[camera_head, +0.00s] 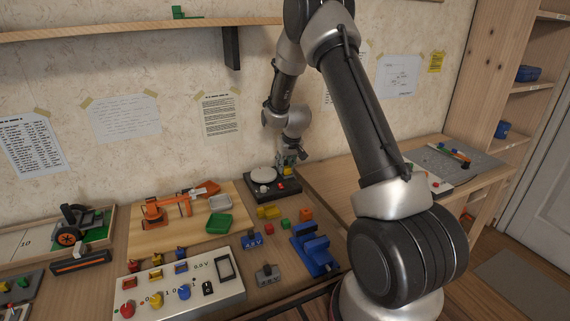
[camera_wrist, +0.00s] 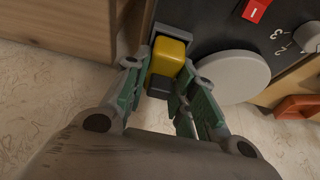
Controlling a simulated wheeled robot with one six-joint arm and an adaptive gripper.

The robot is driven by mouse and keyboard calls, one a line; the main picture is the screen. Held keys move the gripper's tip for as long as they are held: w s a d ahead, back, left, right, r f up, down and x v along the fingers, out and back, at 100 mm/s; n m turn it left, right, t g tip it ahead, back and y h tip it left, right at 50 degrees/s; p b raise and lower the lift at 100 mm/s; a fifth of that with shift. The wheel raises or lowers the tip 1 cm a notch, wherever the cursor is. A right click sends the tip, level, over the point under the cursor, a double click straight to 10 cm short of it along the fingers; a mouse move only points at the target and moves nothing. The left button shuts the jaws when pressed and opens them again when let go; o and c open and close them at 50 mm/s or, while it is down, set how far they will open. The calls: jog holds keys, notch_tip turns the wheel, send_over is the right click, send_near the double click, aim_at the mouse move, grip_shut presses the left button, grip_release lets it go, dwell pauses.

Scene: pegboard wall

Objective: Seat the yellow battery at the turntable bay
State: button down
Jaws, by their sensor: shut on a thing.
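The yellow battery (camera_wrist: 168,60) is between the green-padded fingers of my gripper (camera_wrist: 170,92), which is shut on it. The battery's far end meets a dark grey bracket, the bay (camera_wrist: 171,31), at the edge of the black turntable box; I cannot tell how deep it sits. The turntable's pale round platter (camera_wrist: 232,76) is just right of the right finger. In the head view the turntable (camera_head: 272,186) stands at the back of the bench against the wall. My gripper (camera_head: 290,156) is at its back right side, and the battery is mostly hidden there.
A red switch (camera_wrist: 256,10) is on the turntable's top. A wooden block edge (camera_wrist: 80,25) is close left of my gripper in the wrist view. Coloured blocks (camera_head: 268,212), a blue vise (camera_head: 314,250) and a control panel (camera_head: 180,283) lie in front of the turntable.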

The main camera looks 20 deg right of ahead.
jog(key=c, duration=2.2)
grip_release()
jog(key=shift+s+f, duration=0.4)
jog(key=shift+f, duration=0.25)
jog(key=o, duration=0.8)
jog(key=shift+a, duration=0.1)
jog(key=o, duration=0.3)
jog(key=shift+w+f, duration=0.2)
jog(key=shift+f, duration=0.05)
jog(key=shift+r, duration=0.1)
jog(key=o, duration=0.6)
jog(key=shift+w+r, duration=0.1)
jog(key=shift+r, duration=0.1)
